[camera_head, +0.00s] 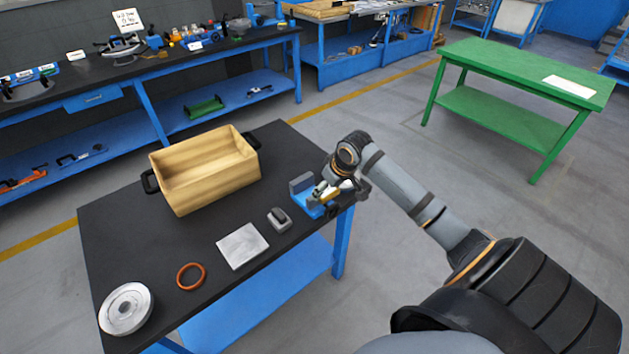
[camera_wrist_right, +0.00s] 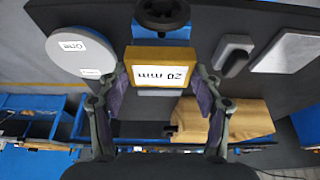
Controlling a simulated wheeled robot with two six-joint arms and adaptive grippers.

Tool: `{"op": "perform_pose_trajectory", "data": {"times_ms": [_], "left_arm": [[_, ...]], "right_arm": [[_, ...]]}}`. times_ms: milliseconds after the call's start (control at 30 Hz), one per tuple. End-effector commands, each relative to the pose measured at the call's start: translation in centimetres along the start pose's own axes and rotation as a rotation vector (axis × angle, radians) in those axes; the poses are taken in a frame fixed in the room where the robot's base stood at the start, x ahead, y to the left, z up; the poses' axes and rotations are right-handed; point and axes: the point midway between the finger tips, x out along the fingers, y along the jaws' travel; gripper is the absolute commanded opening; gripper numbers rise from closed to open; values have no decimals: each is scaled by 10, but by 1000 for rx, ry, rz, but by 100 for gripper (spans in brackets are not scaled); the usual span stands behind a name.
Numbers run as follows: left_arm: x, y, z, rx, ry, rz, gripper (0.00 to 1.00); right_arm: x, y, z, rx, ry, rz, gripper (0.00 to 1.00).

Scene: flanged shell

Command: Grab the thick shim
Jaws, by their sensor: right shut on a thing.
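The thick shim (camera_wrist_right: 160,55) is a brass-coloured block with a white label reading "20 mm", seen upside down in the right wrist view. My right gripper (camera_wrist_right: 160,82) is shut on it, with one finger at each side. In the head view the right gripper (camera_head: 333,189) is at the table's right end, over a blue vise-like fixture (camera_head: 306,203). Its fingers hide much of the shim there. I cannot tell whether the shim touches the fixture. My left gripper is not in view.
On the black table (camera_head: 150,255) are a wooden crate (camera_head: 205,172), a small grey block (camera_head: 279,218), a square metal plate (camera_head: 242,246), an orange ring (camera_head: 191,277) and a metal flanged disc (camera_head: 126,309). A labelled grey disc (camera_wrist_right: 78,55) lies beside the shim in the wrist view.

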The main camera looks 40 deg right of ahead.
Motion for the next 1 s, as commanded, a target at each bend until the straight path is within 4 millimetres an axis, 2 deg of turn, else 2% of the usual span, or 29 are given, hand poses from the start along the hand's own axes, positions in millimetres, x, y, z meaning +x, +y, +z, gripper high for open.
{"op": "perform_pose_trajectory", "data": {"times_ms": [33,167,200,333,400,600,767,1000], "left_arm": [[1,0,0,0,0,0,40],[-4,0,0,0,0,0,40],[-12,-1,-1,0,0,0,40],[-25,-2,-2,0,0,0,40],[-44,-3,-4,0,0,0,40],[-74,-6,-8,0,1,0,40],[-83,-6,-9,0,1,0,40],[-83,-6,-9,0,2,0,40]], "right_arm": [[-5,0,14,-11,-9,5,27],[-16,-1,38,-12,-11,3,27],[-23,2,43,-10,-9,9,27],[-31,-2,62,-11,-12,-1,27],[-39,0,71,-4,-10,4,27],[-48,-2,95,1,-6,-3,27],[-48,-2,107,1,-2,-4,27],[-46,-2,110,0,1,-3,27]]}}
